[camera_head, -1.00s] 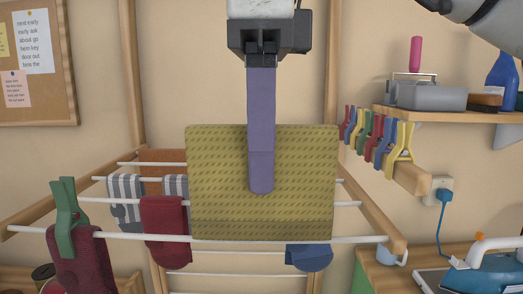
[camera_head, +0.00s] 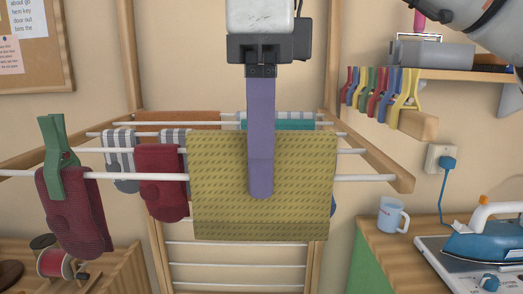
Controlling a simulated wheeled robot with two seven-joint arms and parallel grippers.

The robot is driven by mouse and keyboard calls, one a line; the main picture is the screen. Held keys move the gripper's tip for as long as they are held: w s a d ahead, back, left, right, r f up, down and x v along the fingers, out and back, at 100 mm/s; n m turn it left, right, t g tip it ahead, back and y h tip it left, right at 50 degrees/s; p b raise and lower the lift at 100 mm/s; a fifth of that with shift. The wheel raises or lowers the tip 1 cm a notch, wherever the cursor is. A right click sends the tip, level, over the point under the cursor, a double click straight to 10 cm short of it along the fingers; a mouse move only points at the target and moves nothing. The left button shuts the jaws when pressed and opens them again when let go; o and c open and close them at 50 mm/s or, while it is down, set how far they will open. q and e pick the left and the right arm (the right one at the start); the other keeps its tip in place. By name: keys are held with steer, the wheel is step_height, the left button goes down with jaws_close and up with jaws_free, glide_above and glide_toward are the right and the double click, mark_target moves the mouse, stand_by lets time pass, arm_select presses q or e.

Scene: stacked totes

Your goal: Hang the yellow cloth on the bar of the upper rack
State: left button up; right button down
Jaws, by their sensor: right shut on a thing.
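The yellow patterned cloth (camera_head: 215,200) hangs flat in the middle of the head view. My right gripper (camera_head: 261,192) comes down from above, shut on the cloth, with a long purple finger lying down its near face. The cloth covers the middle of the front bar (camera_head: 365,178) of the upper rack; that bar shows on both sides of it. The cloth's top edge is above the bar's line and its lower edge below. I cannot tell whether cloth and bar touch. The far side of the cloth is hidden. My left gripper is not in view.
A dark red sock (camera_head: 75,210) with a green peg (camera_head: 57,150) and another red sock (camera_head: 160,180) hang left of the cloth. Farther bars hold more laundry. Pegs (camera_head: 380,92) sit on a wooden rail at right. A mug (camera_head: 392,215) and iron (camera_head: 485,240) stand lower right.

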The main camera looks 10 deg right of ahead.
steer(key=shift+f+b, duration=1.05)
steer(key=shift+f, duration=0.9)
steer(key=c, duration=1.5)
jaws_free()
steer(key=shift+c, duration=0.2)
